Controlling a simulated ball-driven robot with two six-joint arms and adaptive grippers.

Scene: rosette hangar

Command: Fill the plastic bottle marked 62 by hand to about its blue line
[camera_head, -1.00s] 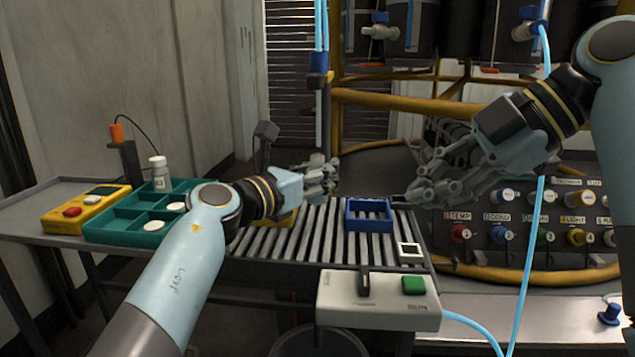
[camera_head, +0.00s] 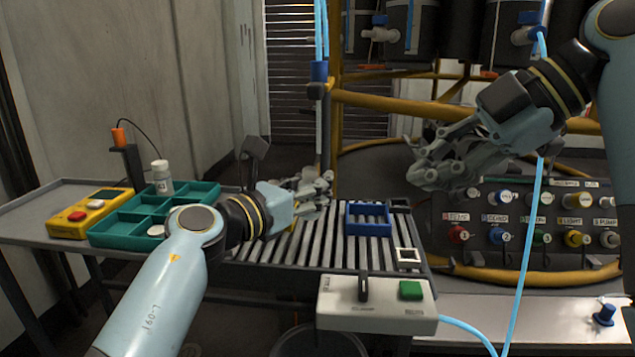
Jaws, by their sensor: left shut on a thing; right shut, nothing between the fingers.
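My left gripper (camera_head: 322,188) is over the back of the roller conveyor, low and just left of the upright nozzle pipe (camera_head: 319,118). It is shut on a pale thing mostly hidden by its fingers; I cannot read a mark or see a blue line. A white-capped bottle (camera_head: 162,182) stands upright by the green compartment tray (camera_head: 120,232) at the left; its label is too small to read surely. My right gripper (camera_head: 425,168) is shut and empty, raised in front of the knob panel (camera_head: 485,222).
A blue open frame (camera_head: 368,220) sits on the conveyor (camera_head: 330,245). A control box (camera_head: 375,303) with a black lever and green button is at its front. A yellow box (camera_head: 90,213) lies left of the tray. A light-blue hose (camera_head: 530,240) hangs at the right.

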